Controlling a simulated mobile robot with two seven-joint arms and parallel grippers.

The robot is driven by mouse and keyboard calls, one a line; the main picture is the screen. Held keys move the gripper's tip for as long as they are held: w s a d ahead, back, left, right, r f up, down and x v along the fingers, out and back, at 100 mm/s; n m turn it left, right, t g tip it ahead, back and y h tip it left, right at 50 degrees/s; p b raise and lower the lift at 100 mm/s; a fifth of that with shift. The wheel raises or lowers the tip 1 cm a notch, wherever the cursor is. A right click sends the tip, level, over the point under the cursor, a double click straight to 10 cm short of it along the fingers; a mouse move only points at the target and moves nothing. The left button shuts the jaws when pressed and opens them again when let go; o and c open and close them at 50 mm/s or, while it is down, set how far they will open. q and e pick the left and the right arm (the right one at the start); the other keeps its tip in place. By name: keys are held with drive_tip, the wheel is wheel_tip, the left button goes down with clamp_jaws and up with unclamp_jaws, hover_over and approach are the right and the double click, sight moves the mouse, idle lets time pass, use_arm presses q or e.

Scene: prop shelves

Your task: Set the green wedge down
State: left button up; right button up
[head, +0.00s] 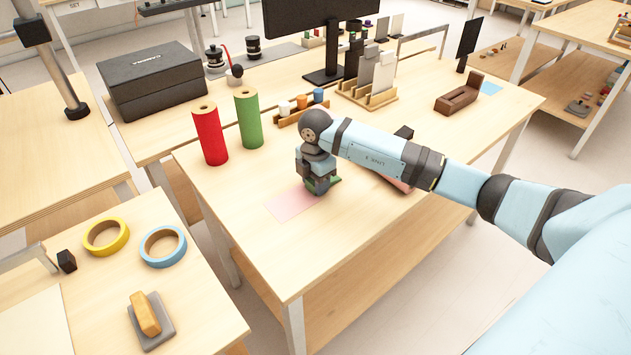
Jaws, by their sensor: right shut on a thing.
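The green wedge (334,182) shows only as a small green patch beside the fingers of my right gripper (318,187). My right gripper points down and is shut on the wedge, low over the middle table, by the right end of a flat pink sheet (287,204). The gripper and wrist hide most of the wedge. I cannot tell whether the wedge touches the table. My left gripper is not in view.
A red roll (209,135) and a green roll (248,120) stand upright to the left. Behind are a rack with colored jars (301,105), a wooden card holder (367,96) and a brown tray (459,97). The table's front area is clear. My forearm partly hides a pinkish object (397,183).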

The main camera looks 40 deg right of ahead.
drive_tip(key=o, duration=0.9)
drive_tip(key=shift+f, duration=0.1)
wheel_tip(320, 180, up, 12)
drive_tip(key=shift+r+p, duration=0.2)
drive_tip(key=shift+p, duration=0.4)
